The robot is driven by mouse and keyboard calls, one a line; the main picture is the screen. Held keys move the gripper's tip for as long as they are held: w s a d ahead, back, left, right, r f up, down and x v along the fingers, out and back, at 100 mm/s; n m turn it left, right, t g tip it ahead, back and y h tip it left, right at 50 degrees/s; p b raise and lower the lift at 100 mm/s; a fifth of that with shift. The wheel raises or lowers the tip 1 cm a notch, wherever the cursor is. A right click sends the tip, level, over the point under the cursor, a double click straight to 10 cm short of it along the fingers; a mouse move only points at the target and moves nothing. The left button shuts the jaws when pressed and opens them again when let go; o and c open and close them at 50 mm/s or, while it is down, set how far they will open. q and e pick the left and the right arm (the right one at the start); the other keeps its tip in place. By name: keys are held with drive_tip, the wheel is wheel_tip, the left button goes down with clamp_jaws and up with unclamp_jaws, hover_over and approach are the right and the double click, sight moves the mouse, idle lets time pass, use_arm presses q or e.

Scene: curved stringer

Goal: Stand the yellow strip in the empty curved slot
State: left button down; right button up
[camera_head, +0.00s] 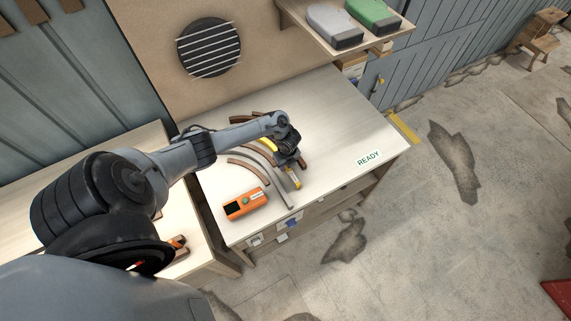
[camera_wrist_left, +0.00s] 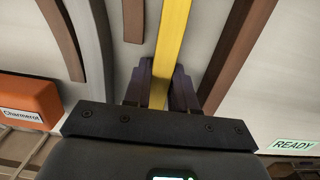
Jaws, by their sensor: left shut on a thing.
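The yellow strip (camera_wrist_left: 173,35) is long and runs between the fingers of my left gripper (camera_wrist_left: 160,78) in the left wrist view. That gripper is shut on it. In the head view my left gripper (camera_head: 290,160) is over the curved pieces on the table, with a short part of the yellow strip (camera_head: 267,145) showing beside it. Curved brown strips (camera_head: 248,169) and a grey curved strip (camera_head: 284,181) lie around it. The gripper hides much of the middle, and I cannot tell which gap is the empty slot or whether the strip touches the table. My right gripper is not in view.
An orange device (camera_head: 246,203) sits at the front left of the white table (camera_head: 325,110). A READY label (camera_head: 368,158) is at the right, with clear tabletop around it. A shelf (camera_head: 300,18) with grey and green items hangs behind.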

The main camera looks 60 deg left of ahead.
use_arm(q)
drive_tip(key=shift+f, duration=0.15)
idle(0.4)
drive_tip(key=c, duration=0.8)
unclamp_jaws()
drive_tip(key=shift+c, duration=0.2)
